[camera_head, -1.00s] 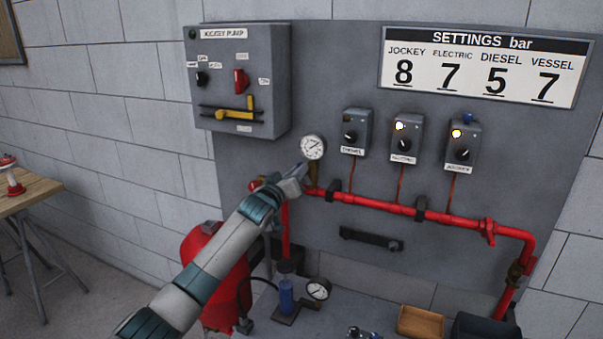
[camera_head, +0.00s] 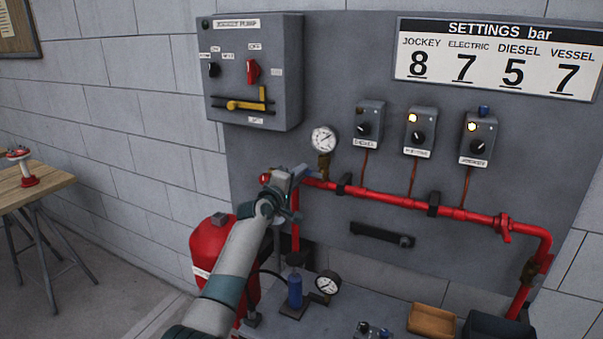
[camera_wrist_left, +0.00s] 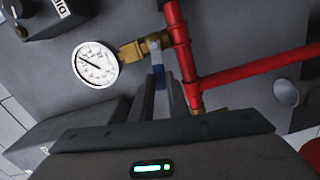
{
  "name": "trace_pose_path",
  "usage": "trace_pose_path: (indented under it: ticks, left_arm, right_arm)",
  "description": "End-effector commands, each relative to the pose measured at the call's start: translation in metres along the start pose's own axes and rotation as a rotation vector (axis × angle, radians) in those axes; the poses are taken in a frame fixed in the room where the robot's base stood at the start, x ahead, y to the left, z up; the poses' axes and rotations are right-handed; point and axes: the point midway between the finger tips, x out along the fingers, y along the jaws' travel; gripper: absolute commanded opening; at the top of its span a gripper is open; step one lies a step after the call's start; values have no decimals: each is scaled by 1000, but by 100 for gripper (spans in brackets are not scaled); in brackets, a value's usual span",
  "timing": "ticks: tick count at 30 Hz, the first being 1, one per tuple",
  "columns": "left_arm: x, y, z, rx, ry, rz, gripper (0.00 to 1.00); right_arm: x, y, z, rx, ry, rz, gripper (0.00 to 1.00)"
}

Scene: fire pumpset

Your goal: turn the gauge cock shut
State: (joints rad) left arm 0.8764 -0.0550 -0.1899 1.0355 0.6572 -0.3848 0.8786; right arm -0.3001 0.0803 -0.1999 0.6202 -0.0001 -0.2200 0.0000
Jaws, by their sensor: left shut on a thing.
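The round white pressure gauge (camera_head: 323,139) stands on a brass cock (camera_head: 324,167) above the red pipe. In the left wrist view, the gauge (camera_wrist_left: 96,65) is at the left and the brass cock (camera_wrist_left: 133,52) joins it to the pipe. The cock's blue lever (camera_wrist_left: 159,76) points crosswise to the brass stem. My left gripper (camera_head: 303,172) is at the cock's left side; in the wrist view, its fingers (camera_wrist_left: 163,92) are shut on the blue lever. The fingers hide part of the lever. My right gripper is in neither view.
The red pipe (camera_head: 395,201) runs along the grey panel under three switch boxes. The jockey pump box (camera_head: 250,70) hangs upper left. A red tank (camera_head: 210,245) stands below my left arm.

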Motion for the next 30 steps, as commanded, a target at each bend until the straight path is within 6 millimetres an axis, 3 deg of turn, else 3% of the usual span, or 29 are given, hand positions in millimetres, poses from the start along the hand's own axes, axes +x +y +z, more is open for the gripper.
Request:
trace_pose_path:
  ticks: [10, 26, 27, 28, 30]
  left_arm:
    - [0, -12, 2, -175, -1, -4, 0]
    - [0, -14, 2, -204, -1, -5, 0]
    - [0, -14, 2, -204, -1, -5, 24]
    - [0, -13, 2, -204, -1, -5, 31]
    - [0, -13, 2, -203, -1, -4, 34]
  right_arm:
    - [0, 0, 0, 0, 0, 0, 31]
    - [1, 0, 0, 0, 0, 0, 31]
    - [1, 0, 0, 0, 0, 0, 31]
    - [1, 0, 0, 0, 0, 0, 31]
    - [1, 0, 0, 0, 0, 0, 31]
